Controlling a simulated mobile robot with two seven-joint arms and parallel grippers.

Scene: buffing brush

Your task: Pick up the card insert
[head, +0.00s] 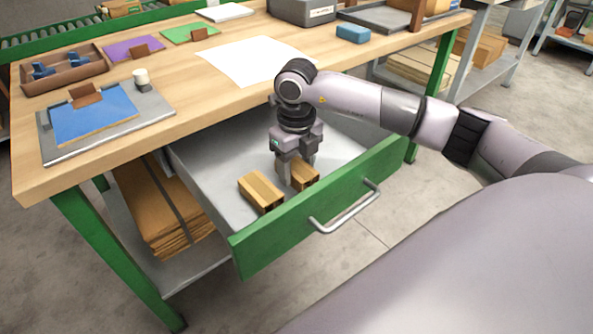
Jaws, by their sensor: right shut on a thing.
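Two tan, ridged card inserts lie in the open drawer (210,165) of the workbench. My right gripper (297,176) reaches down into the drawer and is shut on the right card insert (306,176). Its fingers hide part of this insert, and I cannot tell whether it still touches the drawer floor. The other card insert (261,191) lies just to the left, apart from the gripper. My left gripper is out of view.
The green drawer front (320,205) with its metal handle (346,207) stands close in front of the gripper. The wooden bench top (200,95) overhangs behind it. A white sheet (250,61), a blue mat on a grey board (60,152) and a blue block (353,33) lie on top.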

